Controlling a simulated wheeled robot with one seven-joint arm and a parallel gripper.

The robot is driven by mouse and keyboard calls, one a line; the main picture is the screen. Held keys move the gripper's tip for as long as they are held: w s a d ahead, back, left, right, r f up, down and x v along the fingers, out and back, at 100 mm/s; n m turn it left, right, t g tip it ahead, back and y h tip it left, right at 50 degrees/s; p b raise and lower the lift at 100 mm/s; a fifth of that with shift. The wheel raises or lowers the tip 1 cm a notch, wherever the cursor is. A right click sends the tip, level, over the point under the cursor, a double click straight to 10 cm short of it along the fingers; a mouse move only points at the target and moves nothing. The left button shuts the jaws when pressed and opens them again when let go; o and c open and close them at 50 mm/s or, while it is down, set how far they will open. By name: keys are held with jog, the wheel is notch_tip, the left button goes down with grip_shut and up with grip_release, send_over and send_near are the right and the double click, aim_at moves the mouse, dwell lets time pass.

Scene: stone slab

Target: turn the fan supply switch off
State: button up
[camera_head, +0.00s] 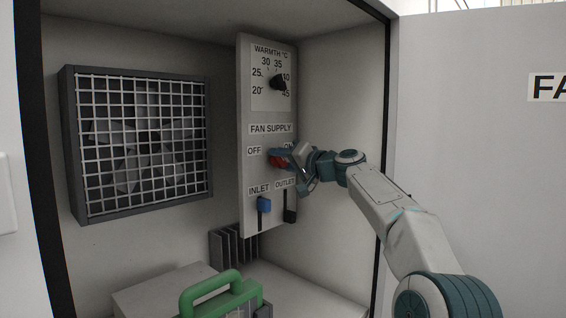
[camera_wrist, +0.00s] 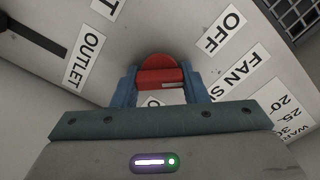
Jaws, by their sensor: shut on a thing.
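The fan supply switch (camera_head: 276,161) is a red knob on the grey control panel (camera_head: 263,215), below the FAN SUPPLY label (camera_head: 270,128). The OFF label (camera_head: 254,150) is on its left; the ON label on its right is partly hidden by my gripper (camera_head: 284,157). In the wrist view the red switch (camera_wrist: 160,72) is between my two blue fingers, which are shut on it from both sides. A short white mark shows on the knob, but I cannot tell its setting for certain. The OFF label (camera_wrist: 222,33) is clear of the fingers there.
Above the switch is a black warmth dial (camera_head: 278,83). Below are the blue inlet slider (camera_head: 264,204) and dark outlet slider (camera_head: 290,214). A caged fan (camera_head: 140,145) is on the left, a green handle (camera_head: 215,292) below. The open cabinet door (camera_head: 470,170) is on the right.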

jog(key=shift+f, duration=0.1)
jog(key=o, duration=1)
jog(key=b+v, duration=0.4)
jog(key=v, duration=0.9)
jog(key=shift+s+d, duration=0.25)
